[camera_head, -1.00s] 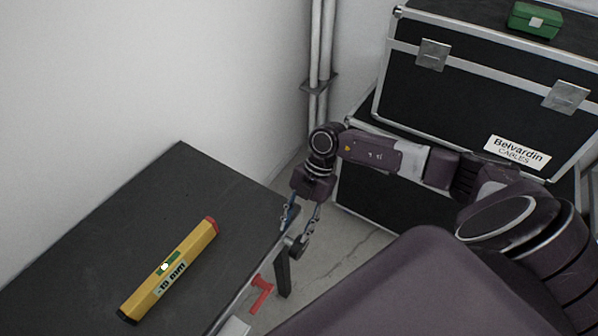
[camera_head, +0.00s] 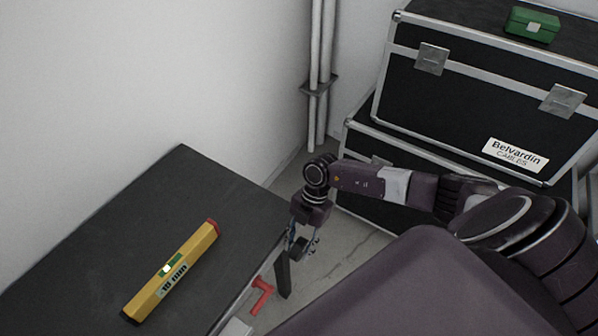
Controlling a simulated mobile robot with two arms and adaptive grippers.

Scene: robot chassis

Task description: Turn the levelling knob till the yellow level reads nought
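The yellow level (camera_head: 196,243) lies aslant on the dark plate at the lower left. It has a green vial (camera_head: 169,265) with a bright bubble and a small display (camera_head: 173,280). The display shows a minus sign, digits and "mm"; the digits are too small to read surely. The levelling knob (camera_head: 298,248), small, round and dark grey, sits at the plate's right edge. My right gripper (camera_head: 302,246) points down at it, fingers about the knob. Whether the fingers press on it is too small to tell. My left gripper is not in view.
The dark plate (camera_head: 110,225) is bare around the level. A red handle-like part (camera_head: 262,295) is below the plate's edge, beside a dark leg (camera_head: 283,275). Black cases (camera_head: 455,95) with a green box (camera_head: 532,24) on top stand behind my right arm. Pipes (camera_head: 316,80) run up the corner.

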